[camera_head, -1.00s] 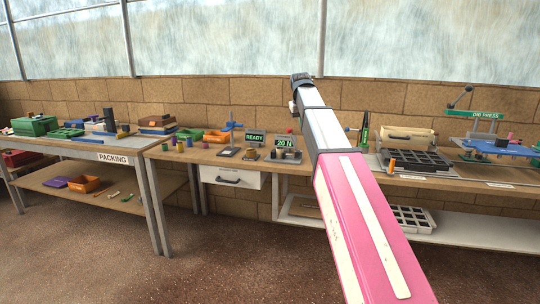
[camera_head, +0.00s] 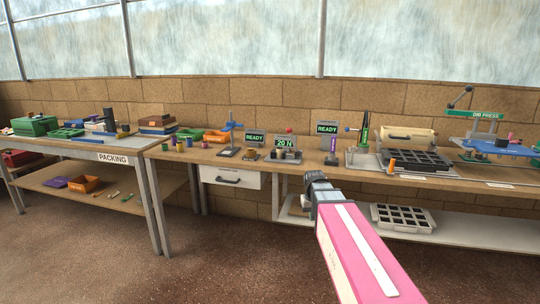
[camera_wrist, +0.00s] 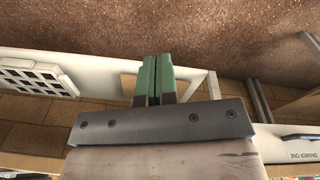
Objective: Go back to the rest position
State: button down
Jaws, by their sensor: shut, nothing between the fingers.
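My gripper shows in the wrist view (camera_wrist: 154,80) with its two green fingers together and nothing between them. Below the fingers in that view are a pale shelf and the brown floor. In the head view my pink arm reaches in from the lower right, and its dark end sits in front of the workbench's (camera_head: 270,166) front edge, low and apart from the things on the bench. The fingertips cannot be made out in the head view.
The bench holds several small coloured cylinders, a blue-topped stand (camera_head: 231,136), READY displays (camera_head: 254,138), a dark cell tray (camera_head: 417,160) and a press (camera_head: 490,140). A white cell tray (camera_head: 403,218) lies on the lower shelf. A packing table (camera_head: 60,147) stands left. The floor in front is clear.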

jog(key=s+d+f+g, duration=0.1)
jog(key=s+f, duration=1.1)
jog(key=s, duration=0.2)
jog(key=shift+s+d+f+m+y, duration=0.2)
jog(key=shift+s+f+m+y, duration=0.1)
jog(key=shift+s+f+m, duration=0.1)
jog(key=shift+w, duration=0.1)
